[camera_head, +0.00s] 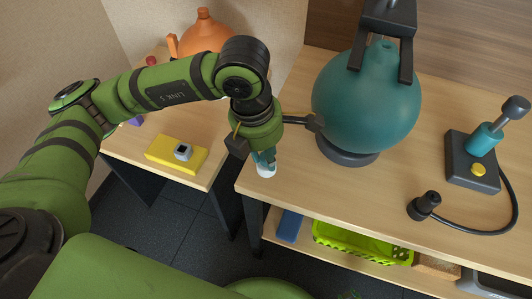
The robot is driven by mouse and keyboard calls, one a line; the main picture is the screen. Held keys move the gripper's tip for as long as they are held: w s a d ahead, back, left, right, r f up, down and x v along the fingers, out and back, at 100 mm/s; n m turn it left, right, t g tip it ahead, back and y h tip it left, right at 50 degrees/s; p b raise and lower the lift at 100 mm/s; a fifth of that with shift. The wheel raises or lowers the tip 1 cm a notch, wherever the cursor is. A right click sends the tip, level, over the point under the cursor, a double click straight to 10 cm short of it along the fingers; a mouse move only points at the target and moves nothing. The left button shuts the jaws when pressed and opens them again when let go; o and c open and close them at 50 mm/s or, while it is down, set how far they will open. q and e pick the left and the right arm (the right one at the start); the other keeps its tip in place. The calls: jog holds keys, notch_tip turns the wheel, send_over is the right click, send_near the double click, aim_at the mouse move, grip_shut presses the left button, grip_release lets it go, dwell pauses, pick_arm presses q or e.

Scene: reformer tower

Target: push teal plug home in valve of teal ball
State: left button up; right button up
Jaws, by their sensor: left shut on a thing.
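The teal ball (365,105) sits on a dark round base at the back of the right-hand table. Its valve neck (383,45) points up, between the prongs of a black fork; I cannot make out a plug in it. My left gripper (264,150) is to the left of the ball, pointing down over the table's left edge. It is shut on a small teal piece with a white lower end (266,170), which looks like the teal plug; the wrist hides part of it. My right gripper is not in view.
The black fork (389,20) reaches over the ball's top. A dark rod lies between my wrist and the ball. At right are a pump (472,160) and a black hose end (425,206). A green basket (360,243) is on the lower shelf. A yellow block (176,155) is at left.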

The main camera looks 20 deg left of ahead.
pick_arm(q)
jog(key=r, duration=0.4)
jog(key=shift+s+d+r, duration=0.15)
jog(key=shift+d+r, duration=0.1)
jog(key=shift+d, duration=0.1)
jog(key=s+d+r, duration=0.6)
jog(key=d, duration=0.3)
jog(key=shift+r, duration=0.2)
jog(key=shift+c, duration=0.3)
grip_shut()
